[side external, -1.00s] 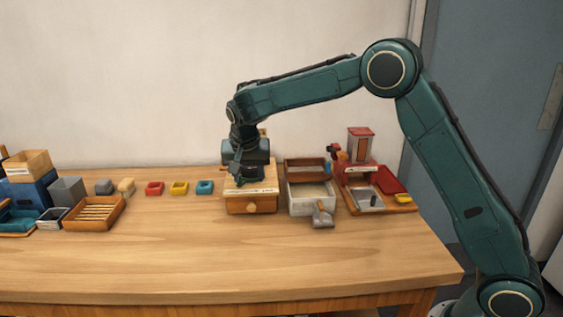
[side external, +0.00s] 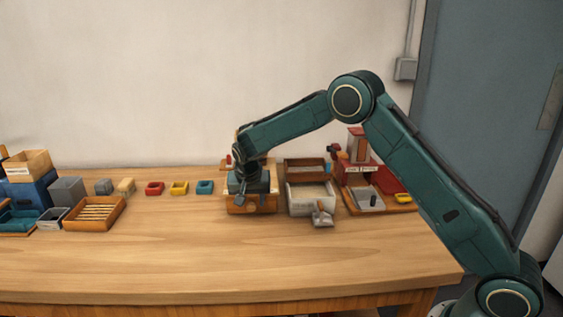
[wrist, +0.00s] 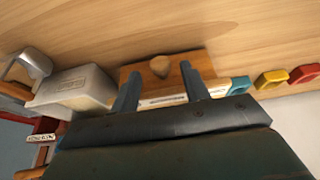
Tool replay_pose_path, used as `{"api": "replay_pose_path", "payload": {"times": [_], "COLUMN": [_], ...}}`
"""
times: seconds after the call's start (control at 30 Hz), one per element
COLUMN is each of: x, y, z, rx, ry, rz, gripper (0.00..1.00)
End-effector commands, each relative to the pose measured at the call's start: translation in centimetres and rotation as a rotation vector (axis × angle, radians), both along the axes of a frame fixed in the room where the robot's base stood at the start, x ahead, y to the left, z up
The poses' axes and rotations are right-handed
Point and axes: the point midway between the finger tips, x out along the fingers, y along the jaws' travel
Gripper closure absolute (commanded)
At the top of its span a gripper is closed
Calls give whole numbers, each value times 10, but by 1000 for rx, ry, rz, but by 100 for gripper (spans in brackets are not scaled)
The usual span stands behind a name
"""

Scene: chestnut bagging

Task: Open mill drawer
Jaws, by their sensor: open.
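The mill (side external: 268,205) is a wooden box with a drawer front, standing at the back of the table in the side view. My gripper (wrist: 160,70) is open, with one blue finger on each side of the knob in that picture. Whether the fingers touch the knob, or how far off they are in depth, I cannot tell. In the side view my gripper (side external: 241,201) is low at the mill's front left and hides part of the front. The drawer looks shut.
A white bin (side external: 312,200) with a grey scoop (side external: 322,216) stands close on the mill's right. A red machine (side external: 360,180) is further right. Small red, yellow and blue trays (side external: 204,187) lie left of the mill. The table in front (side external: 210,250) is clear.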

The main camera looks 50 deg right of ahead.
Motion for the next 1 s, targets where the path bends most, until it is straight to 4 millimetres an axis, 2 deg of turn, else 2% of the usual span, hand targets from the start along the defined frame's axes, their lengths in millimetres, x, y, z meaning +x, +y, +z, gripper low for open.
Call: {"api": "replay_pose_path", "payload": {"times": [0.2,0.57,0.6,0.83,1.0], "x": [5,6,6,6,6], "y": [-5,-6,-6,-6,-6], "z": [-17,-20,-20,-20,-20], "rx": [0,1,1,1,0], "ry": [0,-1,-1,-1,0], "rz": [0,0,0,0,0], "gripper": [54,54,56,100,100]}}
